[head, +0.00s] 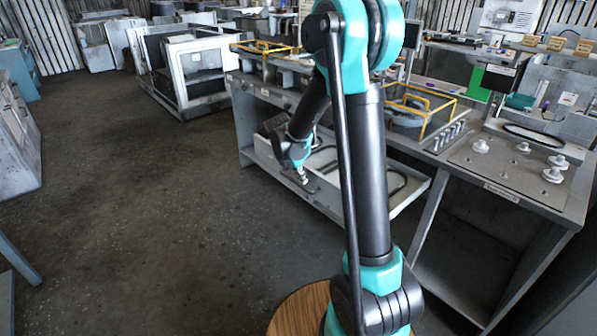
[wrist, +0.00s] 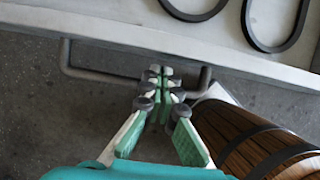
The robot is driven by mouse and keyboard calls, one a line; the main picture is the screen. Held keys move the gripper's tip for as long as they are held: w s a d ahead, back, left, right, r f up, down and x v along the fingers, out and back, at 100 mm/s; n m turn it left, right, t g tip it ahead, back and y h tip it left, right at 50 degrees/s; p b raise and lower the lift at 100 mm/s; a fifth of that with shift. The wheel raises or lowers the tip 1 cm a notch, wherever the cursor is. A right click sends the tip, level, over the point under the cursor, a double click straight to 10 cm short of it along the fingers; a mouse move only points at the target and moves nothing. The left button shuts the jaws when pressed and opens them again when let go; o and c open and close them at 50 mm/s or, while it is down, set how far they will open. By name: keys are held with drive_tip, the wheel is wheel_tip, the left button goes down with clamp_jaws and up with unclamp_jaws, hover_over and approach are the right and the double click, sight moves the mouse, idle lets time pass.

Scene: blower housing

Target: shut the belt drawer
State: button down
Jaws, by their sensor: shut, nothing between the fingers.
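The belt drawer (head: 408,197) stands pulled out from under the workbench, in the middle of the head view. Dark belts (head: 326,166) lie flat in it. In the wrist view the drawer's pale front edge (wrist: 95,28) crosses the top, with parts of two belts (wrist: 275,35) behind it. A grey bar handle (wrist: 90,74) runs along the front. My gripper (wrist: 160,75) is shut and empty, its fingertips at the middle of the handle and covering part of it. In the head view my gripper (head: 303,178) is at the drawer front. I cannot tell whether it touches the handle.
The workbench (head: 500,190) above holds white knobs (head: 552,172), yellow-framed parts (head: 425,105) and a belt on its top. The concrete floor (head: 150,210) left of the drawer is clear. Grey machines (head: 185,75) stand farther back.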

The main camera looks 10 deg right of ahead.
drive_tip(key=shift+x, duration=0.95)
drive_tip(key=w+d, duration=0.6)
drive_tip(key=d, duration=0.4)
drive_tip(key=w+d, duration=0.6)
drive_tip(key=d, duration=0.4)
drive_tip(key=w+d, duration=0.7)
drive_tip(key=d, duration=0.3)
drive_tip(key=shift+w+d+r, duration=0.1)
drive_tip(key=shift+w+d, duration=0.15)
drive_tip(key=shift+d, duration=0.1)
drive_tip(key=shift+r, duration=0.1)
